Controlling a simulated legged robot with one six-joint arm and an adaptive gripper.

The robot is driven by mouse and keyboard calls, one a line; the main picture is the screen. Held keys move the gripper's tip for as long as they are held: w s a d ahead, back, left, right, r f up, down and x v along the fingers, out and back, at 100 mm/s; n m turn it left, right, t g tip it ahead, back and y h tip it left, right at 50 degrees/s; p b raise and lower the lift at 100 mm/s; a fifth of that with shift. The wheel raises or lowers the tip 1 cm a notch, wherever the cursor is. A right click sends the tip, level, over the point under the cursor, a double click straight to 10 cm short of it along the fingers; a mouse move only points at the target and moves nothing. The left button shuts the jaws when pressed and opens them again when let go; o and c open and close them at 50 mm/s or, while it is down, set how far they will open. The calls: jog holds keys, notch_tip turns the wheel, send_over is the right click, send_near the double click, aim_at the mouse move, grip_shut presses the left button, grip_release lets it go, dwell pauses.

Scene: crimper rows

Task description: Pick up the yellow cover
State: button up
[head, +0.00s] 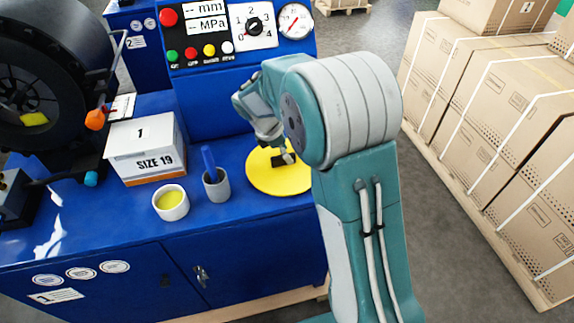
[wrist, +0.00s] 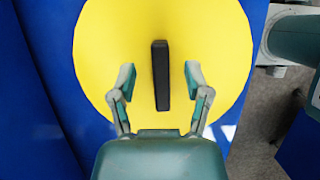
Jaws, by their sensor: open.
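The yellow cover (head: 268,180) is a flat round disc lying on the blue bench top, at its right part in the head view. A black upright bar handle stands at its middle; in the wrist view the cover (wrist: 215,40) fills most of the picture and the handle (wrist: 160,75) runs up the centre. My gripper (wrist: 159,82) is open, with one finger on each side of the handle and a gap on both sides. In the head view my gripper (head: 283,158) is over the cover, and my arm hides the cover's right edge.
On the blue bench (head: 235,153) left of the cover stand a grey cup (head: 217,188) with a blue-handled tool, a white bowl (head: 171,204) of yellow stuff and a SIZE 19 box (head: 147,150). A control panel (head: 240,32) rises behind. Stacked cartons (head: 500,100) stand at right.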

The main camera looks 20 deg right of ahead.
jog(key=shift+d+f, duration=0.15)
jog(key=shift+f, duration=0.45)
jog(key=shift+a+f, duration=0.2)
jog(key=shift+a, duration=0.7)
jog(key=shift+c, duration=1)
jog(key=shift+d, duration=0.2)
jog(key=c, duration=0.6)
jog(key=shift+d, duration=0.25)
grip_shut()
jog(key=shift+d, duration=0.25)
jog(key=shift+a, duration=0.1)
